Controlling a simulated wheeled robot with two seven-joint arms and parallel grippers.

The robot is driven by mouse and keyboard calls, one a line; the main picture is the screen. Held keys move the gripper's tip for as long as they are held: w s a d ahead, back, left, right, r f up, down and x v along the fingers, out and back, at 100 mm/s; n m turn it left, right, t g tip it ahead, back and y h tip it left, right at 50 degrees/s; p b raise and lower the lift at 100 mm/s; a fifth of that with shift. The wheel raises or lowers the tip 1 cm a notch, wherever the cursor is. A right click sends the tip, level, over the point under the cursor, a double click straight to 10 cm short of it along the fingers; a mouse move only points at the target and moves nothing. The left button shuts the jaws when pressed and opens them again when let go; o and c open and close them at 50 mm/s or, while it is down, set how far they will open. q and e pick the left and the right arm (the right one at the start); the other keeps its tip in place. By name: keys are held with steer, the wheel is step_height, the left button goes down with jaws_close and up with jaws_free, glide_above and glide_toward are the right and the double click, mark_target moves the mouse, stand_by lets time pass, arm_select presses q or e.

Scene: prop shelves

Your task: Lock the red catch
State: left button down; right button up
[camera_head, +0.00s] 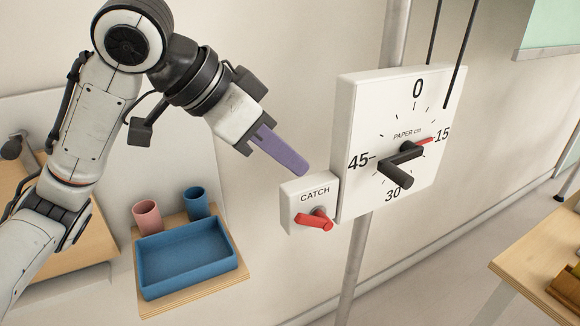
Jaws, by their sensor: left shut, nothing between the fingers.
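The red catch (315,221) is a small red lever on the front of a white box (297,195) labelled CATCH. The lever lies roughly level, with its free end to the left of its round pivot. My left gripper (304,170) is shut and empty. Its purple fingers point down and right, and their tips are just above the top of the catch box in the picture, apart from the lever. I cannot tell whether the tips touch the box. My right gripper is not in view.
A white dial board (350,130) marked PAPER cm, with a black handle (400,166), stands right beside the catch box on a grey post (355,270). A blue tray (185,262) and two cups (147,216) sit on a wooden shelf at lower left. A wooden table (535,255) is at right.

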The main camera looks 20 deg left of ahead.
arm_select(q)
glide_above(305, 215)
steer(key=w+d, duration=0.1)
steer(key=w, duration=0.1)
steer(key=f, duration=0.6)
steer(key=shift+s+d, duration=0.2)
steer(key=shift+s, duration=0.05)
steer(key=shift+s+a+f, duration=0.2)
steer(key=shift+f, duration=0.35)
steer(key=shift+s+a+f, duration=0.2)
steer(key=shift+f, duration=0.3)
steer(key=shift+s+a+f, duration=0.3)
steer(key=shift+s+f, duration=0.1)
steer(key=shift+f, duration=0.2)
